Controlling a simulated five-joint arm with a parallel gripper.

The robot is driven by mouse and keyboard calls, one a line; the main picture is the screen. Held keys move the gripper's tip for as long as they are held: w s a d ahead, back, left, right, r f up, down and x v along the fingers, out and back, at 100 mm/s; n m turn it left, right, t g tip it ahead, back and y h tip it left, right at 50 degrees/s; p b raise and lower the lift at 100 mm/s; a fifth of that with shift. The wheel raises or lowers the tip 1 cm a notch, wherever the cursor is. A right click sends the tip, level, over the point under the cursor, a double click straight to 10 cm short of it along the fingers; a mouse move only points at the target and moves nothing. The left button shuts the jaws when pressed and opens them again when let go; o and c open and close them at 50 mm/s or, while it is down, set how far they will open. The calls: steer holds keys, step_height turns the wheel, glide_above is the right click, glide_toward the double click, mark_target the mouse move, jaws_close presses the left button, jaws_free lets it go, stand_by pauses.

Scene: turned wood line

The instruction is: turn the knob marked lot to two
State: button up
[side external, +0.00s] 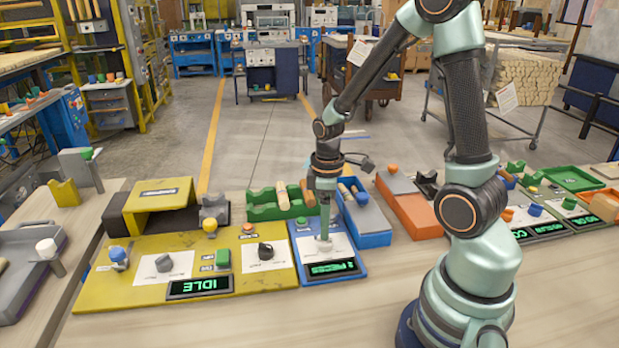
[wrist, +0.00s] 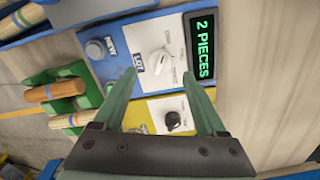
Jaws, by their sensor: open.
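The lot knob (wrist: 160,62) is white and sits on a white plate on a blue panel (side external: 310,280), beside a tag reading LOT (wrist: 139,63). Small marks ring the knob, too small to read. The panel's dark display (wrist: 202,46) shows "2 PIECES" in green. My gripper (wrist: 161,76) is open over the panel, with the knob showing between its two fingertips in the wrist view.
A grey button (wrist: 96,50) tagged NEW is on the same panel. A yellow panel (side external: 120,293) with a black knob (wrist: 174,121) and an IDLE display (side external: 199,286) adjoins it. A green rack (side external: 262,213) with wooden handles stands behind. Bare tabletop lies in front.

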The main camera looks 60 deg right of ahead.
steer(key=shift+f, duration=2.6)
jaws_close()
